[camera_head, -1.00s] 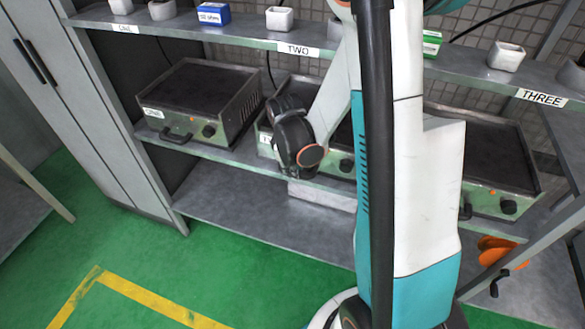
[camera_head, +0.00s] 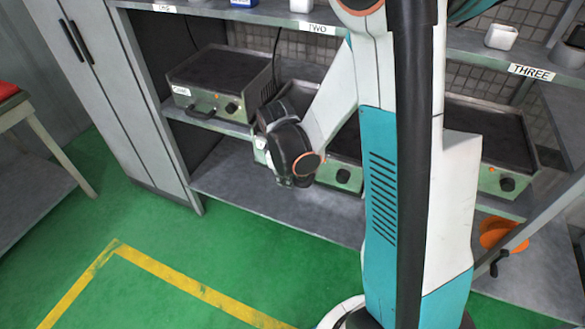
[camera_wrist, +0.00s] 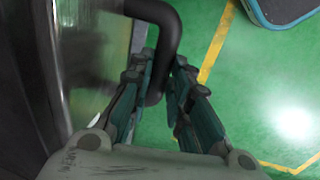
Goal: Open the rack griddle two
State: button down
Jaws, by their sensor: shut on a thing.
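Griddle two (camera_head: 342,177) is the middle one of three metal griddles in the rack, under the label TWO (camera_head: 317,29). My gripper (camera_wrist: 161,75) is shut on this handle, one finger on each side. In the head view the fingers are hidden behind my wrist.
Griddle one (camera_head: 222,82) stands to the left and griddle three (camera_head: 490,135) to the right. The lower shelf (camera_head: 240,185) is bare at left. An orange object (camera_head: 503,234) is at lower right. Green floor (camera_head: 210,255) with yellow tape is open in front.

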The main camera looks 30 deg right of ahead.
jog(key=shift+s+a, duration=0.15)
jog(key=shift+a, duration=0.1)
jog(key=c, duration=1.5)
grip_release()
jog(key=shift+r, duration=0.1)
jog(key=r, duration=0.4)
jog(key=s+a+r, duration=0.1)
jog(key=r, duration=0.6)
jog(key=shift+s+a+r, duration=0.2)
jog(key=shift+a+r, duration=0.1)
jog(key=shift+a, duration=0.1)
